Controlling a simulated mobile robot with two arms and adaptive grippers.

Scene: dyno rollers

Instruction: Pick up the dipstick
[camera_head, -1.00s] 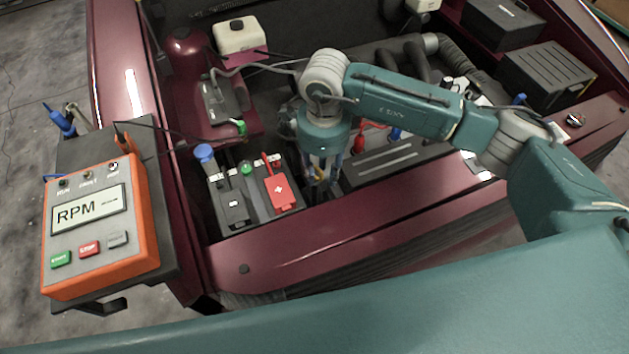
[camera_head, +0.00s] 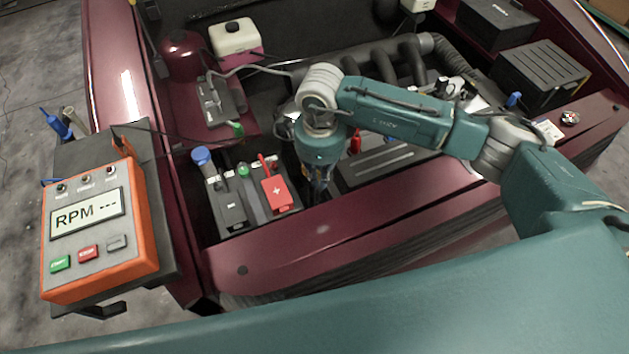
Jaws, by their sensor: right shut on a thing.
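My right gripper (camera_head: 319,190) points down into the engine bay, just right of the red-covered battery terminal. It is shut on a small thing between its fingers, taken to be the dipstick. The dipstick itself is almost wholly hidden by the fingers and wrist, so its shape and how deep it sits cannot be told. My left gripper is not in view.
The battery with its red terminal cover (camera_head: 276,194) and a blue cap (camera_head: 202,155) stand close left of the gripper. A black ribbed cover (camera_head: 388,163) is close right. The maroon front edge (camera_head: 330,233) runs before it. An orange RPM tester (camera_head: 100,230) is at left.

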